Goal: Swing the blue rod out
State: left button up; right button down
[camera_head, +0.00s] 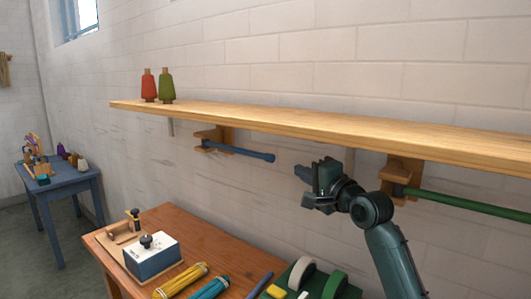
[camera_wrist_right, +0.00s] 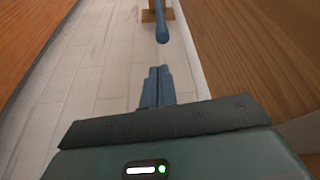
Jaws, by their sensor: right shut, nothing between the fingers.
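The blue rod (camera_head: 240,152) hangs from a wooden bracket (camera_head: 212,138) under the shelf and runs from it to the right, ending in a rounded tip. In the right wrist view the blue rod (camera_wrist_right: 161,22) shows at the top centre, with its tip just beyond my fingers. My right gripper (camera_head: 302,173) is shut and empty, a little to the right of the rod's tip and apart from it. Its closed fingers show in the right wrist view (camera_wrist_right: 157,85). My left gripper is not in view.
A green rod (camera_head: 470,205) sits on a bracket at the right. The worktable (camera_head: 178,224) below holds a blue-and-white box (camera_head: 152,256) and several skeins.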

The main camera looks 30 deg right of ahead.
jog(key=w+r+p, duration=0.1)
jog(key=w+p, duration=0.1)
jog(key=w, duration=0.7)
jog(key=shift+w, duration=0.35)
jog(key=shift+a+r, duration=0.1)
dwell(0.4)
